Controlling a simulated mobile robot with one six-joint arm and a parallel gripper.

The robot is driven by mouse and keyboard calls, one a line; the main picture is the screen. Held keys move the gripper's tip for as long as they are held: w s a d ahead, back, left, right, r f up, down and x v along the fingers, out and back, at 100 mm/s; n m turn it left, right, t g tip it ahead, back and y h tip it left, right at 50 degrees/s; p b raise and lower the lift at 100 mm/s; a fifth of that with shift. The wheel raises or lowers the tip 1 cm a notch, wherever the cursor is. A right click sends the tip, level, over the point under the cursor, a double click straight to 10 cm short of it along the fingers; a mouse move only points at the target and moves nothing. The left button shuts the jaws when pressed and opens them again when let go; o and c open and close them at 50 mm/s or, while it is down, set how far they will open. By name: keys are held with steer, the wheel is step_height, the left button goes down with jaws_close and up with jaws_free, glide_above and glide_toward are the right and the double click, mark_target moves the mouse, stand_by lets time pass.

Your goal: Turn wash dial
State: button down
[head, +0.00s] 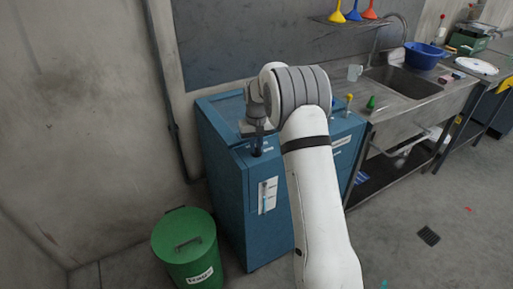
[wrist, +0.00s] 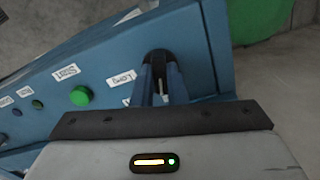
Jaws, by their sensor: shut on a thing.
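The blue washing cabinet (head: 232,195) stands against the wall, and its panel (wrist: 205,40) fills much of the wrist view. A dark round dial (wrist: 159,57) sits on this panel near the label reading LONG (wrist: 121,78). My gripper (wrist: 161,80) is shut on the dial, with one finger on each side of it. In the head view my gripper (head: 257,148) is at the top front edge of the cabinet, and the dial cannot be made out there. How far the dial is turned cannot be told.
A green button (wrist: 80,96) and a SHORT label (wrist: 66,72) are beside the dial. A green lidded bin (head: 186,250) stands on the floor at the cabinet's left. A steel sink bench (head: 400,125) stands to its right, with a blue basin (head: 424,57).

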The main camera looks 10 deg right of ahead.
mark_target(256, 147)
steer(key=shift+w+r+n+b, duration=0.1)
steer(key=shift+n+b, duration=0.2)
steer(key=shift+n, duration=1.2)
steer(key=c, duration=1.4)
jaws_free()
steer(key=shift+c, duration=0.2)
step_height(256, 147, up, 7)
steer(key=shift+r+b, duration=0.15)
steer(key=shift+b, duration=0.3)
steer(key=shift+r, duration=0.2)
